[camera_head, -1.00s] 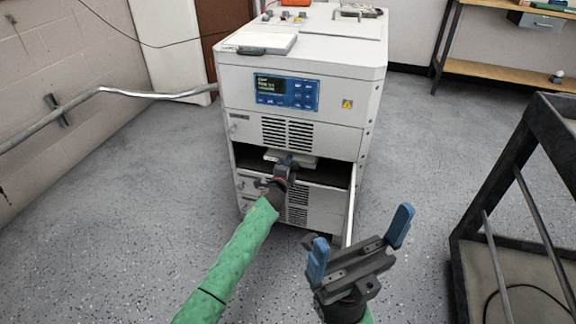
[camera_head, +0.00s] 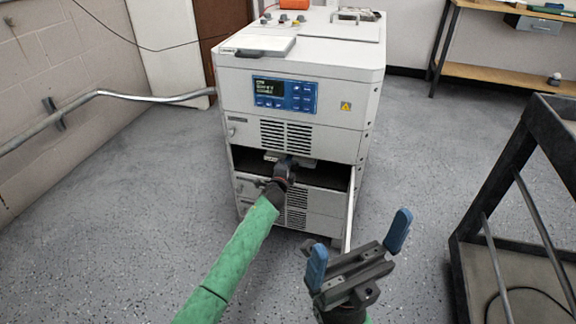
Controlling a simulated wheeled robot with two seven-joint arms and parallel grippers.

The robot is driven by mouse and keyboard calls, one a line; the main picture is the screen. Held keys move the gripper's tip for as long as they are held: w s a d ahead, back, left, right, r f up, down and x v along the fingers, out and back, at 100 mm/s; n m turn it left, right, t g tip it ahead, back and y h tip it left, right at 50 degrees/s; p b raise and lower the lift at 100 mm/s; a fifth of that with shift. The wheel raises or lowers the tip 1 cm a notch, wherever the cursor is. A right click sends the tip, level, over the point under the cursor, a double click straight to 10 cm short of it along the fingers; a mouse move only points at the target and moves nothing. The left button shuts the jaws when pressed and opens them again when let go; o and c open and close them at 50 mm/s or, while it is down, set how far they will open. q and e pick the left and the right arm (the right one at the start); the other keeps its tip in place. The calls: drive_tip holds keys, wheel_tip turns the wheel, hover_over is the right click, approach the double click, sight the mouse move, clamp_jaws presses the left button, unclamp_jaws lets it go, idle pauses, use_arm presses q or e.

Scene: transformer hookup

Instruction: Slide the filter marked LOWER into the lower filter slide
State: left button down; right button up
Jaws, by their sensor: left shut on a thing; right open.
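The white cabinet (camera_head: 345,90) stands ahead, with a dark open slot (camera_head: 330,174) across its front below the upper vented panel. A pale flat filter (camera_head: 271,155) shows partly inside the slot, its marking not readable. My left gripper (camera_head: 285,163) is shut on the filter's near end at the slot mouth, and the gripper hides much of it. I cannot tell how the filter sits on the slide rails. My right gripper (camera_head: 358,250) is open and empty, its blue fingers spread, in front of the cabinet.
A white flat unit with a dark handle (camera_head: 270,44) lies on the cabinet top, near an orange item (camera_head: 294,4). A door edge (camera_head: 349,208) stands at the slot's right. A dark cart (camera_head: 530,150) stands right; a pipe rail (camera_head: 100,95) runs left.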

use_arm(q)
drive_tip(key=shift+w+d+b, duration=0.25)
drive_tip(key=shift+w+b, duration=0.05)
drive_tip(key=shift+w, duration=0.35)
drive_tip(key=shift+w+d, duration=0.1)
drive_tip(key=shift+w, duration=0.2)
drive_tip(key=c, duration=1.3)
unclamp_jaws()
drive_tip(key=shift+o, duration=0.2)
drive_tip(key=shift+s, duration=0.1)
drive_tip(key=shift+p+v, duration=0.55)
drive_tip(key=shift+v, duration=0.45)
drive_tip(key=shift+p+v, duration=0.6)
drive_tip(key=shift+v, duration=0.7)
drive_tip(key=shift+s, duration=0.1)
